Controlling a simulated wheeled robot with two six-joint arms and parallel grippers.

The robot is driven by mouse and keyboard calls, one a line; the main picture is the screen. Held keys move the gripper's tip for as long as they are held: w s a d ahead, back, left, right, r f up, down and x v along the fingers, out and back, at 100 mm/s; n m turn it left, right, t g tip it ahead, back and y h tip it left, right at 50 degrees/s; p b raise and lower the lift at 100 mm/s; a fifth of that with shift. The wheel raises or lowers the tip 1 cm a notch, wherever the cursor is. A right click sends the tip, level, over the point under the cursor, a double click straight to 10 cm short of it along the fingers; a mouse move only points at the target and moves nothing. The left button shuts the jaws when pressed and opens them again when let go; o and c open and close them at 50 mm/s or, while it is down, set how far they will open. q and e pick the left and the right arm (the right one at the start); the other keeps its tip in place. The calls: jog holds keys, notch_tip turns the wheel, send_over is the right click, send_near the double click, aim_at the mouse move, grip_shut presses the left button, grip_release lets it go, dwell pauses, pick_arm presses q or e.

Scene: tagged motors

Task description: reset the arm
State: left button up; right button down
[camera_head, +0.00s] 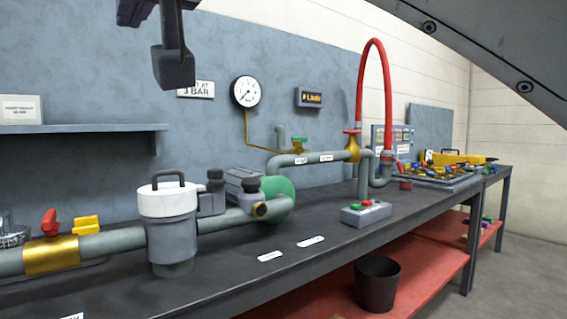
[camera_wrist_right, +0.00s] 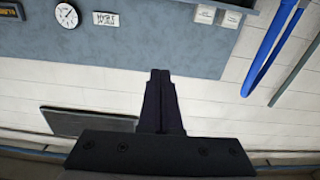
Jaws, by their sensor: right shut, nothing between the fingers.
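The task names no object, only my arm. My right gripper (camera_head: 174,72) hangs high at the upper left of the head view, in front of the blue-grey wall panel and above the bench. In the right wrist view its dark fingers (camera_wrist_right: 160,75) are together with nothing between them. That view looks upside down at the wall. The gripper touches nothing that I can see. My left gripper is not in view.
Below is a dark bench (camera_head: 330,262) with a grey pipe line, a white-topped filter housing (camera_head: 168,203), a red hose (camera_head: 375,50) and a button box (camera_head: 366,212). A shelf (camera_head: 85,129) juts from the panel at left. A black bin (camera_head: 377,285) stands on the red lower shelf.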

jog(key=w+d+f+g+h, duration=0.1)
jog(key=w+d+f+h, duration=0.1)
jog(key=w+f, duration=0.5)
jog(key=w+d+f+g+h, duration=0.1)
jog(key=w+d+f+h, duration=0.15)
jog(key=f, duration=0.85)
jog(key=w+d+f+g+h, duration=0.1)
jog(key=w+f+h, duration=0.1)
jog(key=w+f, duration=0.6)
jog(key=d+f+m+g+h, duration=0.2)
jog(key=d+f, duration=0.5)
jog(key=f, duration=0.6)
jog(key=s+d+f+m+g+h, duration=0.2)
jog(key=d+f+g, duration=0.1)
jog(key=d+f, duration=0.95)
jog(key=s+d+f+m+g, duration=0.4)
jog(key=s+d+f, duration=0.6)
jog(key=s+f, duration=0.25)
jog(key=s+a+r+n+g, duration=0.1)
jog(key=s+a+r+n, duration=0.25)
jog(key=s+a, duration=0.3)
jog(key=s+a+r+n+g, duration=0.1)
jog(key=s+a+r+n, duration=0.1)
jog(key=s+a+n, duration=0.35)
notch_tip(320, 180, up, 38)
jog(key=a+m+p, duration=0.1)
jog(key=a+p, duration=0.1)
jog(key=p, duration=3.6)
jog(key=shift+s+m, duration=0.3)
jog(key=shift+s, duration=0.15)
